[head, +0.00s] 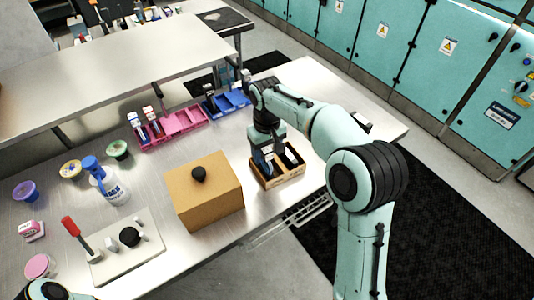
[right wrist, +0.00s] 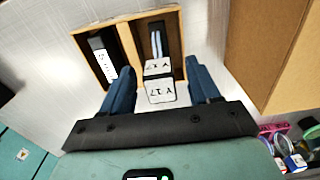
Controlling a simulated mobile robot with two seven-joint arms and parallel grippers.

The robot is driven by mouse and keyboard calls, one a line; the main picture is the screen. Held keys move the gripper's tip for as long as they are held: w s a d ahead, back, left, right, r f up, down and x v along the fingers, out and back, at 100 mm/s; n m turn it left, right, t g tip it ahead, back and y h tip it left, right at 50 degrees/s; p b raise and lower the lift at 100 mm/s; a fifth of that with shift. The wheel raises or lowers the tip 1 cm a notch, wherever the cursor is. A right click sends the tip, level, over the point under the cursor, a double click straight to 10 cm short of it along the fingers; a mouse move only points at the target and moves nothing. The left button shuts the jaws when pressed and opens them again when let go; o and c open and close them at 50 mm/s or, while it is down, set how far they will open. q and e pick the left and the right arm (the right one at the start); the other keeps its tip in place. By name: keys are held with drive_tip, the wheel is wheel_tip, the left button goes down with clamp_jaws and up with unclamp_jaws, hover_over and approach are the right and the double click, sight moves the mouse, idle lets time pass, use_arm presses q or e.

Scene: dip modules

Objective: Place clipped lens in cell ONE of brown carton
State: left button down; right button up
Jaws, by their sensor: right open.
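The brown carton (head: 290,182) is an open tray on the steel table, under my right gripper. In the right wrist view the carton (right wrist: 117,48) shows two cells with a divider between them. The clipped lens, with a white block marked "Y 17" (right wrist: 159,83), has its thin far end in the right-hand cell of that view. My right gripper (right wrist: 161,88) is open, its blue fingers on either side of the white block with gaps. A dark piece with a white label (right wrist: 103,58) lies in the other cell. No cell number is readable. My left gripper is not in view.
A closed cardboard box (head: 205,195) with a black knob stands left of the carton. Pink (head: 180,125) and blue (head: 228,103) trays lie behind. A spray bottle (head: 108,183), several small tubs and a board with a red handle (head: 125,248) are further left.

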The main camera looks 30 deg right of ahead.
wheel_tip(320, 180, up, 11)
drive_tip(key=shift+f+p, duration=0.2)
drive_tip(key=shift+p, duration=0.75)
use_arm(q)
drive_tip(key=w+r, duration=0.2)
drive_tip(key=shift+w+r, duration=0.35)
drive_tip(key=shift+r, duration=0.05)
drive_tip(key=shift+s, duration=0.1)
use_arm(e)
drive_tip(key=shift+f, duration=0.1)
